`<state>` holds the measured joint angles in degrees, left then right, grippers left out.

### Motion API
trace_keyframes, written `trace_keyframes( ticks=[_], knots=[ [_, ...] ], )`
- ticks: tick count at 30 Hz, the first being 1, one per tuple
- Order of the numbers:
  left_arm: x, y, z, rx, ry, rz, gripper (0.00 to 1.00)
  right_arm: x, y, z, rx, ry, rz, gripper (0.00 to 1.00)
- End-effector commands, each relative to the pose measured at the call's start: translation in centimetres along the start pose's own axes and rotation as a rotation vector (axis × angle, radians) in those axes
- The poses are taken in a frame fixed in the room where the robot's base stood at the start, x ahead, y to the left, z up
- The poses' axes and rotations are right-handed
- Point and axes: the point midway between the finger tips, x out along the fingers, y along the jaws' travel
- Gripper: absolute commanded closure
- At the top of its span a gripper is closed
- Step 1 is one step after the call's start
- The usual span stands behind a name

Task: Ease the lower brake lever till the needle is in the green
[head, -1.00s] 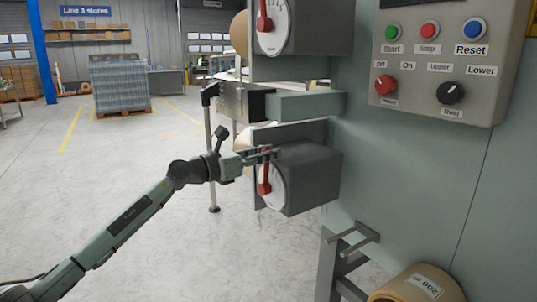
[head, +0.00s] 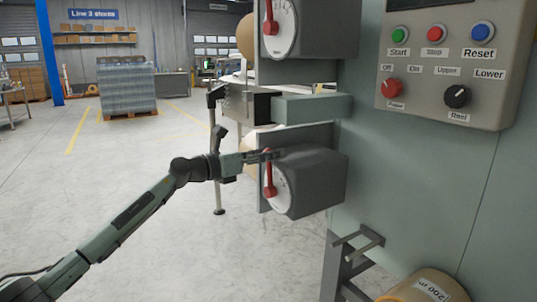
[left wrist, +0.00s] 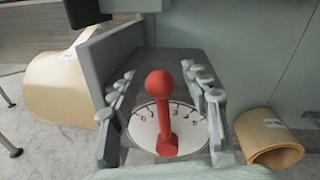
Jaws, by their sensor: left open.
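The lower brake lever (head: 270,182) is a red arm on a white numbered dial (head: 284,190), fixed to the front of the lower grey box (head: 318,180). In the left wrist view the lever's round red knob (left wrist: 160,84) stands up between the two fingers. My left gripper (head: 266,155) is open at the top of this lever. In the left wrist view the fingers of my left gripper (left wrist: 160,76) are spread on either side of the knob, with gaps showing. No needle or green band can be made out. My right gripper is not in view.
An upper red lever (head: 270,20) with its own dial sits above. A dark-ended bar (head: 310,108) juts out between the two boxes. The control panel (head: 445,110) is at the upper right. A tan roll (head: 425,287) lies below. The floor to the left is clear.

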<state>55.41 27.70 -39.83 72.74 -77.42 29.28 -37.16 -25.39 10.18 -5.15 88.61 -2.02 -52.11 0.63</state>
Motion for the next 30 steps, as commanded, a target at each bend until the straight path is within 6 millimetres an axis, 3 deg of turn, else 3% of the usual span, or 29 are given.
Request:
trace_keyframes(
  ticks=[16, 21, 30],
  knots=[
    [-10.1, 0.1, -0.1, 0.0, 0.002, 0.002, 0.52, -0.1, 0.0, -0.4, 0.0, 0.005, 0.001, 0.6],
    [-11.5, 0.1, 0.0, 0.0, 0.001, 0.001, 0.52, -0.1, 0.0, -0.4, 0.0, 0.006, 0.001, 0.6],
    [-11.7, 0.0, 0.0, 0.0, 0.0, 0.001, 0.52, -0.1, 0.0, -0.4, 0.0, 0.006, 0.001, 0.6]
  ],
)
